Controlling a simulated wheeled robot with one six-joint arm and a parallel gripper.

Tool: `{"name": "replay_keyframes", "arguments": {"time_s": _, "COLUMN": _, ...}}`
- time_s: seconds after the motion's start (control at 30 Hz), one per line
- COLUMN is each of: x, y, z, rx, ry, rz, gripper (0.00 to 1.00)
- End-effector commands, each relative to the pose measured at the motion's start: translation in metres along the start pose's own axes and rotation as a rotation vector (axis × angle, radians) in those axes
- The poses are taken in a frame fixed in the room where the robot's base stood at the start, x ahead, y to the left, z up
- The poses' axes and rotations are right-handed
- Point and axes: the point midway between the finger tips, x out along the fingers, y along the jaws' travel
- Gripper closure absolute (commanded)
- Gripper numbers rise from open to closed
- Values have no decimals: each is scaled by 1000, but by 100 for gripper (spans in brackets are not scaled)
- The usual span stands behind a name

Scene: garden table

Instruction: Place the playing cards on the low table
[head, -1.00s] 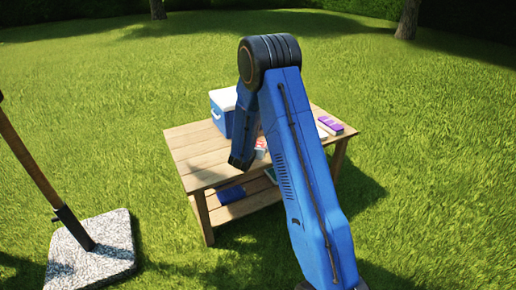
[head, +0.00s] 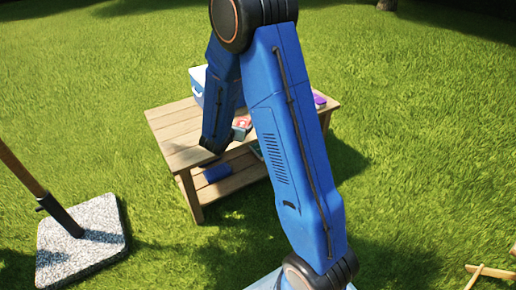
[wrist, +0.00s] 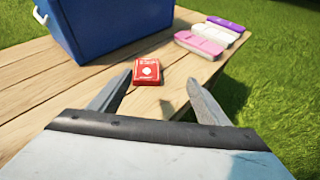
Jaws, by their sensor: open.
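The playing cards appear to be a small red box (wrist: 148,71) with a white round mark, lying on the slatted top of a wooden table (head: 170,128). Red also shows beside my arm in the head view (head: 242,121). My gripper (wrist: 160,82) is open and empty in the wrist view. The red box is ahead of it, framed between the fingertips and apart from them. I cannot tell whether this wooden table is the low one; no other full table shows.
A blue cooler (wrist: 105,28) stands left of the box. Pink (wrist: 198,44), white (wrist: 214,34) and purple (wrist: 226,24) packs lie near the right edge. A blue item (head: 217,172) is on the lower shelf. A pole's stone base (head: 80,255) is at left, wooden pieces (head: 490,272) at lower right.

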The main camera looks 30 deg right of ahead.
Motion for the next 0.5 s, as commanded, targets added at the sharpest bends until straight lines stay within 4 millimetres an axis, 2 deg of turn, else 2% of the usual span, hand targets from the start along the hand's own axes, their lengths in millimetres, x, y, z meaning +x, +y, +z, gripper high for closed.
{"name": "replay_keyframes", "arguments": {"time_s": 0.03, "x": -8, "y": -11, "z": 16, "rx": 56, "ry": -6, "rz": -29, "gripper": 30}}
{"name": "replay_keyframes", "arguments": {"time_s": 0.2, "x": -38, "y": -59, "z": 56, "rx": 281, "ry": -5, "rz": -154, "gripper": 30}}
{"name": "replay_keyframes", "arguments": {"time_s": 0.4, "x": -81, "y": -113, "z": 85, "rx": 551, "ry": 12, "rz": -289, "gripper": 30}}
{"name": "replay_keyframes", "arguments": {"time_s": 0.5, "x": -104, "y": -138, "z": 93, "rx": 688, "ry": 27, "rz": -353, "gripper": 30}}
